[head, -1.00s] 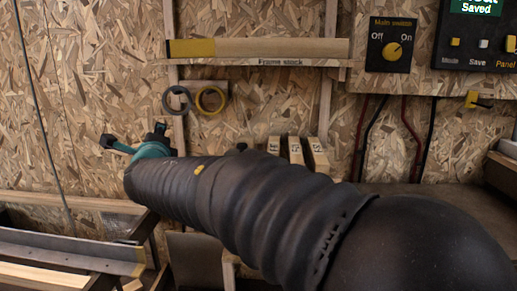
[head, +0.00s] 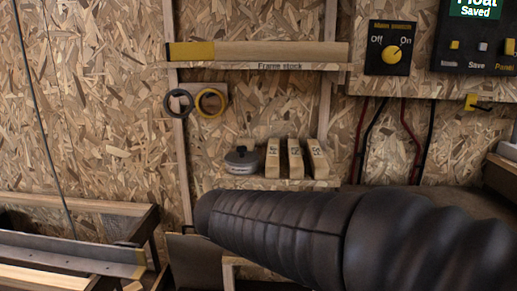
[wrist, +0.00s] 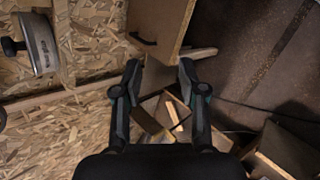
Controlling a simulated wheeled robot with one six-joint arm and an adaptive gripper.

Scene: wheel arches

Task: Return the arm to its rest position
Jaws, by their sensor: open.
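My arm (head: 280,225) reaches in from the lower right of the head view, its dark ribbed sleeve ending in front of the lower wall. My gripper does not show in the head view. In the wrist view my gripper (wrist: 160,72) has its two dark fingers spread apart, with nothing between the tips. Beyond them are a wooden box-like piece (wrist: 160,25) and some wood pieces lower down.
A shelf holds frame stock (head: 265,51); a grey tape roll (head: 166,107) and a yellow tape roll (head: 222,101) hang below. A round grey pot (head: 241,159) and wooden blocks (head: 294,160) stand above my arm. A mains switch (head: 391,54) is on the wall. A bench (head: 75,255) is at left.

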